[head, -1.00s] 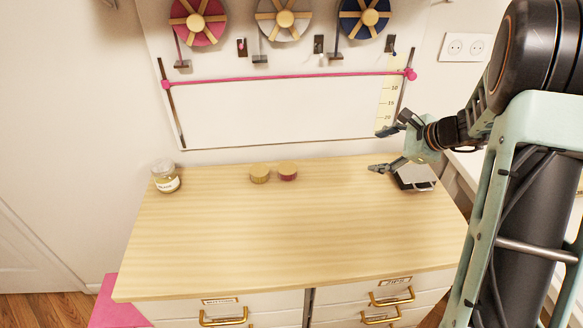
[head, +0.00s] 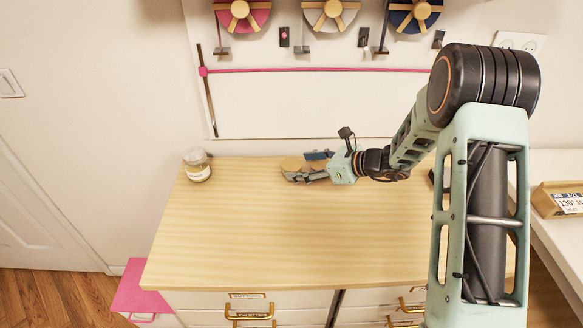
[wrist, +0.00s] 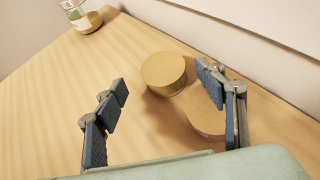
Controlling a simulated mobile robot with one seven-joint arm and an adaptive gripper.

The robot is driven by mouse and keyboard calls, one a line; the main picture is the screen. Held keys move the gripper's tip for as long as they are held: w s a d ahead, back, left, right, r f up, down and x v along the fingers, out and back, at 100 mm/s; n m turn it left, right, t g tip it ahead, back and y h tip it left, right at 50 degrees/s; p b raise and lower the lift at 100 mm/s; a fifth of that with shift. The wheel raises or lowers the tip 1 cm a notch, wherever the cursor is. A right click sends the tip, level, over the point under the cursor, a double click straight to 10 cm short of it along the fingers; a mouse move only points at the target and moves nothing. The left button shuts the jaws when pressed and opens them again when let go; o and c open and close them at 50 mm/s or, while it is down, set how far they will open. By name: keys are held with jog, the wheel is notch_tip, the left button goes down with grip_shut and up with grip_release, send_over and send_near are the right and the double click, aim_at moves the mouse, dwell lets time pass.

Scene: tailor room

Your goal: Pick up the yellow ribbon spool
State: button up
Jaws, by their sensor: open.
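The yellow ribbon spool (head: 290,162), a short round spool with a flat tan top, stands near the back of the wooden cabinet top and is partly hidden by my gripper (head: 300,167). In the wrist view the yellow spool (wrist: 163,72) stands ahead of my open, empty gripper (wrist: 163,84), apart from the left finger. A second spool with a similar top (wrist: 206,116) stands nearer, beside the right finger, which covers part of it. That second spool is hidden behind my gripper in the head view. I cannot tell whether the finger touches it.
A glass jar with a label (head: 197,165) stands at the back left of the cabinet top (head: 270,225); the front and middle are clear. The wall with a pink rail (head: 320,69) and hanging ribbon reels (head: 330,12) rises close behind the spools.

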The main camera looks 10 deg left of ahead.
aim_at(291, 164)
jog(key=x, duration=0.4)
jog(key=shift+w+a, duration=0.25)
jog(key=shift+w, duration=0.1)
jog(key=c, duration=1.2)
jog(key=shift+r, duration=0.15)
